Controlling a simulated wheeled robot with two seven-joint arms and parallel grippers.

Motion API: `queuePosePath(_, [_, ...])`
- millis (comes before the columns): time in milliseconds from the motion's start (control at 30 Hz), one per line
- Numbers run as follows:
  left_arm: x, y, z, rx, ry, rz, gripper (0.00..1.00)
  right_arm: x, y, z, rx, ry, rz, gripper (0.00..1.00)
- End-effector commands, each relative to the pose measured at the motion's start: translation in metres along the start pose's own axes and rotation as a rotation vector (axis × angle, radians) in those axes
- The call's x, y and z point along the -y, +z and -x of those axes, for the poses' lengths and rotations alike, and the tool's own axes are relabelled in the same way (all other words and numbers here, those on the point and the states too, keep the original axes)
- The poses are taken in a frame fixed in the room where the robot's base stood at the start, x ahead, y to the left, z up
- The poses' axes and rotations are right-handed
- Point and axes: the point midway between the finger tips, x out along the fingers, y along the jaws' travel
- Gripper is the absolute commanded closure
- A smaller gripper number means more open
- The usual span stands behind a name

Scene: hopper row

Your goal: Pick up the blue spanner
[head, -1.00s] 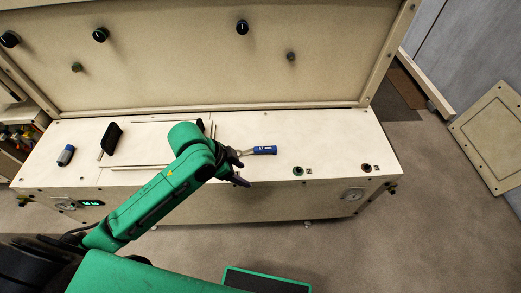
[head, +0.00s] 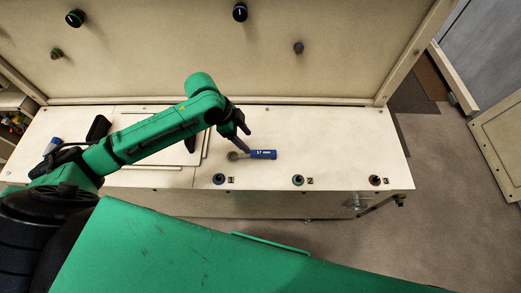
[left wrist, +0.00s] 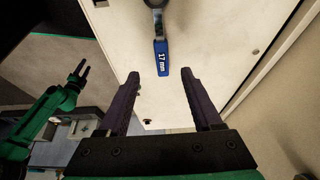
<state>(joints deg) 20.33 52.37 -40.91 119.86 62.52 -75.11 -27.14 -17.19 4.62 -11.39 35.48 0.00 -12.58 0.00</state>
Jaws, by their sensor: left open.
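The blue spanner lies flat on the pale bench top, its blue handle (head: 263,154) to the right and its grey head (head: 235,155) to the left. My left gripper (head: 244,142) is open and empty, just above and behind the spanner near its head. In the left wrist view, the blue handle, marked 17 mm (left wrist: 161,52), lies beyond the open fingertips (left wrist: 160,74), roughly centred between them. The spanner's head is cut off at the top edge there. My right gripper (left wrist: 76,76) shows small at the left of that view.
Numbered sockets (head: 298,180) line the bench's front edge. A panel with black knobs (head: 240,12) rises behind the bench. A black-handled item (head: 98,128) stands left, beyond my left arm, and a blue-ended object (head: 52,146) is partly hidden. The bench top right of the spanner is clear.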

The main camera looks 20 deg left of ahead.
Motion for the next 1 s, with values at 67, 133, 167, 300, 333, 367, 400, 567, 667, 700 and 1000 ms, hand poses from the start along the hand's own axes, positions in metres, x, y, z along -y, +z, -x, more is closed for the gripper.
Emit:
queuePosePath(67, [-0.001, 0.0, -0.02, -0.001, 0.003, 0.001, 0.34, 0.002, 0.012, -0.001, 0.02, -0.003, 0.001, 0.5])
queuePosePath(133, [0.0, 0.0, -0.032, -0.002, 0.0, 0.003, 0.34, 0.003, 0.015, -0.001, 0.026, -0.004, 0.001, 0.5])
queuePosePath(167, [0.0, -0.001, -0.035, -0.002, 0.0, 0.002, 0.34, 0.003, 0.015, -0.001, 0.025, -0.004, 0.001, 0.5])
queuePosePath(300, [0.0, -0.002, -0.054, -0.001, 0.001, 0.001, 0.34, 0.001, 0.004, 0.0, 0.008, -0.001, 0.002, 0.5])
queuePosePath(333, [0.0, -0.003, -0.06, -0.001, 0.002, 0.001, 0.34, 0.001, 0.001, 0.0, 0.003, -0.001, 0.002, 0.5])
queuePosePath(367, [0.0, -0.003, -0.067, -0.001, 0.002, 0.001, 0.34, 0.0, -0.002, 0.001, -0.002, 0.0, 0.002, 0.5])
queuePosePath(400, [0.0, -0.003, -0.075, -0.001, 0.001, 0.001, 0.34, 0.0, -0.004, 0.0, -0.007, 0.0, 0.002, 0.5])
queuePosePath(567, [0.001, -0.002, -0.091, 0.0, -0.002, -0.001, 0.34, 0.0, -0.005, -0.001, -0.009, 0.0, 0.002, 0.5])
queuePosePath(667, [0.001, -0.002, -0.091, 0.001, -0.003, -0.001, 0.34, 0.0, -0.004, -0.001, -0.007, 0.0, 0.002, 0.5])
queuePosePath(700, [0.001, -0.002, -0.091, 0.0, -0.003, -0.001, 0.34, 0.0, -0.004, -0.001, -0.007, 0.0, 0.002, 0.5])
queuePosePath(1000, [0.001, -0.002, -0.09, 0.0, -0.003, 0.0, 1.0, 0.001, -0.001, -0.001, -0.001, -0.001, 0.002, 0.5])
